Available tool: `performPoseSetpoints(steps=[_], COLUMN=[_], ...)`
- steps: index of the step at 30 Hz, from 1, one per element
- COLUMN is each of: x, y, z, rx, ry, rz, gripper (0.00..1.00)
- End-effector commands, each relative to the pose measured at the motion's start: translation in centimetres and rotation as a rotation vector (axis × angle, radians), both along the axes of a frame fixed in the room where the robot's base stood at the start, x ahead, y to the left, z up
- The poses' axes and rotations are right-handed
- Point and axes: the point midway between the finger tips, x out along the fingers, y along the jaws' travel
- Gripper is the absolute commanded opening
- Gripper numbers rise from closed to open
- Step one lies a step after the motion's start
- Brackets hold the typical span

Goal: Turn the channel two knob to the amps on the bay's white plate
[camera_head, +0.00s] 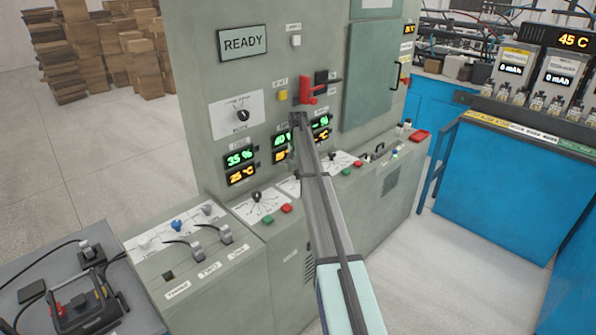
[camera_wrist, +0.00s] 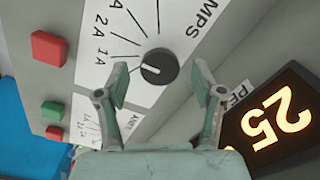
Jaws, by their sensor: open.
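In the wrist view a black knob (camera_wrist: 158,67) sits on a white dial plate (camera_wrist: 147,92) marked 1A, 2A and AMPS. Its short white mark faces left, toward the 1A side; the exact setting is hard to read. My gripper (camera_wrist: 160,73) is open, with its fingers apart on either side of the knob in the picture. Contact cannot be told.
The left dial plate (camera_head: 268,209) and right dial plate (camera_head: 345,157) flank my arm. A red button (camera_wrist: 48,47) and green button (camera_wrist: 51,110) are left of the knob in the wrist view. An amber display (camera_wrist: 274,121) stands close on the right.

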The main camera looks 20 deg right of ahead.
Motion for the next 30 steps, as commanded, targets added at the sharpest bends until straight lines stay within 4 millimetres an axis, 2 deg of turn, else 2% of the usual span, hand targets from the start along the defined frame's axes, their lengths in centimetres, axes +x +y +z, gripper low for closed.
performPoseSetpoints(steps=[5, 12, 18, 24, 30], x=[0.1, 0.1, 0.0, 0.0, 0.0], y=[0.0, 0.0, 0.0, 0.0, 0.0], z=[2.6, 7.4, 10.2, 11.2, 11.3], rx=[-0.001, 0.000, 0.000, 0.001, 0.001], ry=[-0.002, -0.001, 0.000, 0.001, 0.001], rz=[0.000, 0.000, 0.000, 0.000, 0.000], gripper=[0.68, 0.68, 0.68, 0.68, 0.68])
